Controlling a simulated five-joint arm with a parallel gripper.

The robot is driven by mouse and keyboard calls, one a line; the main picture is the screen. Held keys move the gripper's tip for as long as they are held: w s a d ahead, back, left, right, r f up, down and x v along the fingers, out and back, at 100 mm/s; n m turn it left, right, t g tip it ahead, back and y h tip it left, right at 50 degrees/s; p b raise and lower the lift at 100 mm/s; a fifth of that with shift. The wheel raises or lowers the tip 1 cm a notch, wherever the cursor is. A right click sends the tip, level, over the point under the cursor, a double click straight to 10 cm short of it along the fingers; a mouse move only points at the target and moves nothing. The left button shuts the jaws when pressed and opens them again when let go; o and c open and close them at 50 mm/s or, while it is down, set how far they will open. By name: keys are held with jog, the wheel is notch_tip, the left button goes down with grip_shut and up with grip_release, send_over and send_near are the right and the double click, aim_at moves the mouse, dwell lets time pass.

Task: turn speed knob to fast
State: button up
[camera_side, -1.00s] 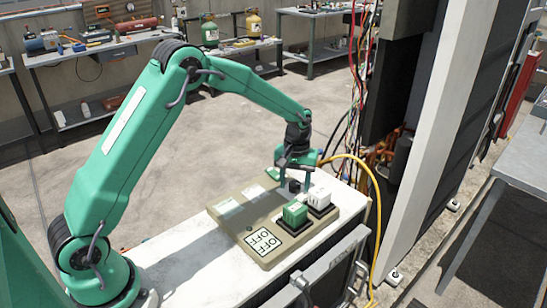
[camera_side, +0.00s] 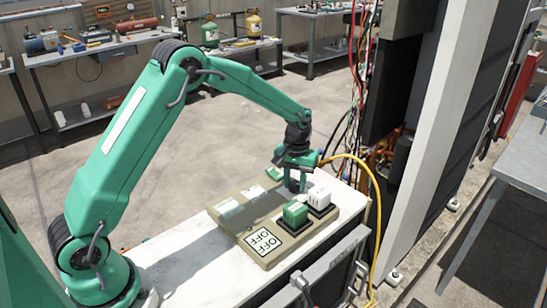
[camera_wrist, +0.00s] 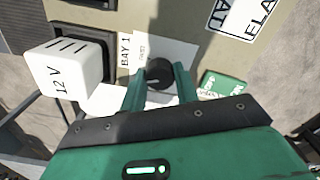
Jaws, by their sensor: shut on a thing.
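The speed knob is a round black knob (camera_wrist: 160,74) with a pale pointer line, on the beige control panel (camera_wrist: 170,12). In the wrist view my gripper (camera_wrist: 158,80) has its two green fingers on either side of the knob, shut on it. The pointer line lies roughly level in that view. A pale label is partly visible behind the knob, but its marks are too small to read. In the side view my gripper (camera_side: 294,188) is down at the panel (camera_side: 229,207) and hides most of the knob.
A white block marked 12 V (camera_wrist: 64,75) sits beside the knob; it also shows in the side view (camera_side: 318,198) next to a green block (camera_side: 295,212). A yellow hose (camera_side: 374,190) hangs close to my gripper.

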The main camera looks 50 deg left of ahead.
aim_at(294, 183)
jog(key=m, duration=1)
jog(key=shift+m, duration=0.3)
dwell(0.4)
jog(key=o, duration=1)
jog(key=shift+r, duration=0.1)
notch_tip(294, 183, up, 7)
jog(key=shift+r, duration=0.35)
jog(key=shift+r, duration=0.1)
